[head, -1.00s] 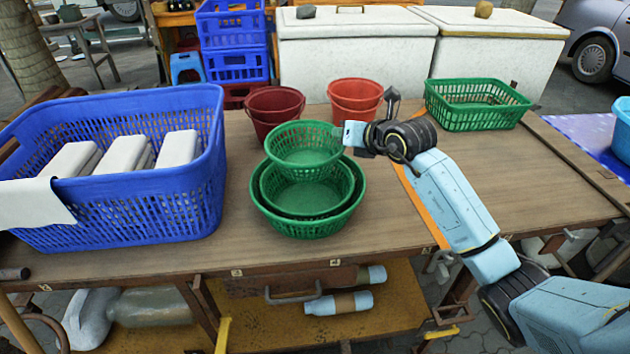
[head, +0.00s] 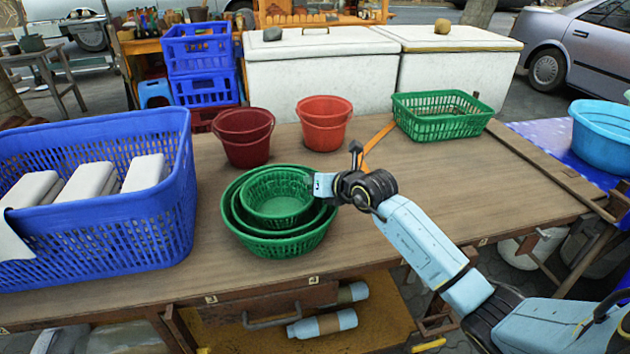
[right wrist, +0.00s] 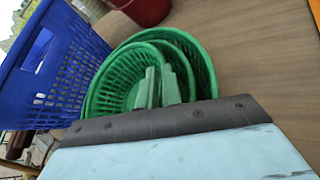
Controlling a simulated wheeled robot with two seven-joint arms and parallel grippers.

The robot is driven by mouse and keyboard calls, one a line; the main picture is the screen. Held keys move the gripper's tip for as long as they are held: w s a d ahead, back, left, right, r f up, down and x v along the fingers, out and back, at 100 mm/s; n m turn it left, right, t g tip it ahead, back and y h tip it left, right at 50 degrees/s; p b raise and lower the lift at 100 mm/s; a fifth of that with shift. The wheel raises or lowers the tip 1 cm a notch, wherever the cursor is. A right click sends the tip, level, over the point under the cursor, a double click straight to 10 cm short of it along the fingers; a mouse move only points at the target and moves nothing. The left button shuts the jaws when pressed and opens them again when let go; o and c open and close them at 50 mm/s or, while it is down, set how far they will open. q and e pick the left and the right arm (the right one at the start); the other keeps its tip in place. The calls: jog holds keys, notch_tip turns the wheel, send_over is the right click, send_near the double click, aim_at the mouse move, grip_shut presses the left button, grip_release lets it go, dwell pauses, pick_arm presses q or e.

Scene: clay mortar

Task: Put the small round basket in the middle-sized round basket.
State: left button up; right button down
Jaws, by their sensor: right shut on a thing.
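The small round green basket (head: 278,208) sits down inside the middle-sized green basket (head: 238,212), its rim near level with that basket's rim. Both are within the large green basket (head: 275,247) on the table. My right gripper (head: 311,183) is at the right side of the small basket, shut on its rim. In the right wrist view, my gripper's fingers (right wrist: 158,88) clasp the near wall of the small basket (right wrist: 130,85). Whether its base touches the middle basket's floor is hidden. My left gripper is not in view.
A blue crate (head: 130,225) with white blocks stands at the left. Dark red (head: 245,150) and orange-red (head: 325,133) buckets stand behind the baskets. A rectangular green basket (head: 440,125) is at the back right. The wooden table (head: 480,185) is clear at right.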

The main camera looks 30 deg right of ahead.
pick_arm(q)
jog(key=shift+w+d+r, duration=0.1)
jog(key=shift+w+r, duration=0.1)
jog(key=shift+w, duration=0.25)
pick_arm(e)
jog(key=shift+f, duration=0.55)
jog(key=c, duration=1.6)
grip_release()
jog(key=shift+s+f, duration=0.1)
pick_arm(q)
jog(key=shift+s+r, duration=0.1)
pick_arm(e)
jog(key=shift+o, duration=0.2)
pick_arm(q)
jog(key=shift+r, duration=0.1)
